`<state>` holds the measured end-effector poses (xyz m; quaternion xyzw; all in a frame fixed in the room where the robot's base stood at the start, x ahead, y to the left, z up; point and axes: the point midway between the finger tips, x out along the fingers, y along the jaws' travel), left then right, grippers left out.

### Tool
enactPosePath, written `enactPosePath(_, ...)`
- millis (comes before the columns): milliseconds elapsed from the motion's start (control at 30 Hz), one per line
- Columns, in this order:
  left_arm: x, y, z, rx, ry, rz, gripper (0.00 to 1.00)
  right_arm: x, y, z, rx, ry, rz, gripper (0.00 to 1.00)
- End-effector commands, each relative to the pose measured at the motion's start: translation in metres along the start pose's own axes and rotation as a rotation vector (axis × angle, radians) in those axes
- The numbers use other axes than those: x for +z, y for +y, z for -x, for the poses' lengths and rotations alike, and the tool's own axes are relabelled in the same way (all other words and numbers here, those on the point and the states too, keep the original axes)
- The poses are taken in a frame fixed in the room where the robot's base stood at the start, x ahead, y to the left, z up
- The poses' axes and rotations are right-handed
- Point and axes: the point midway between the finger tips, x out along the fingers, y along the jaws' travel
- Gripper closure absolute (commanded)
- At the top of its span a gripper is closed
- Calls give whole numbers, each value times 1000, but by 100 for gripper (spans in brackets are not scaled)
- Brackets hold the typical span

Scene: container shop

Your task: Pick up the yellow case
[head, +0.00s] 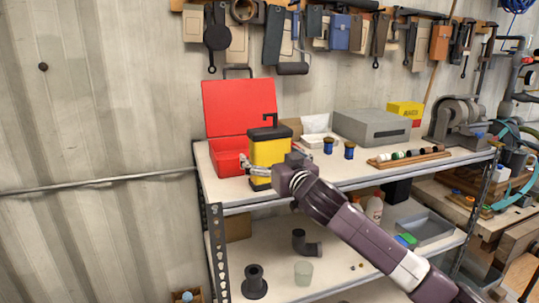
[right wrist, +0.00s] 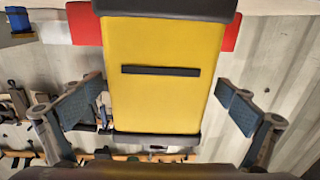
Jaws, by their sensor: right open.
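The yellow case (head: 270,152), with a black top and a black handle, stands upright near the left front of the upper shelf. My right gripper (head: 272,172) is in front of it at the shelf's front edge, with its fingers open to either side. In the right wrist view the yellow case (right wrist: 160,100) fills the middle, with a dark slot across its face. The open fingers of my right gripper (right wrist: 162,105) show on both sides of it, with visible gaps. My gripper and wrist hide part of the case's lower front in the head view. My left gripper is not in view.
An open red toolbox (head: 238,108) stands just behind and left of the case. To the right are blue cans (head: 328,146), a grey box (head: 371,126) and a wooden rack (head: 410,160) of small bottles. The lower shelf (head: 330,268) holds pipe pieces. Tools hang above.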

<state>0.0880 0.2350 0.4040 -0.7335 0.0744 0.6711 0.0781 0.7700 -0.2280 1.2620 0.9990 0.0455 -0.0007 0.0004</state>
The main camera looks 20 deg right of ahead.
Motion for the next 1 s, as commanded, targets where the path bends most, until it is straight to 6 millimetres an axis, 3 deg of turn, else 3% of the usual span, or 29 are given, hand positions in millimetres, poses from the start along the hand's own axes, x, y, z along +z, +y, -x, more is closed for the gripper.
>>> enactPosePath(233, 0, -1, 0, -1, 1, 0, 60, 0, 0, -1, 0, 0, 0, 2)
enactPosePath(733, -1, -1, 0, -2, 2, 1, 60, 0, 0, -1, 0, 0, 0, 57)
enactPosePath(1000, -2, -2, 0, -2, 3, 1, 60, -3, 0, 0, 0, 5, 0, 59)
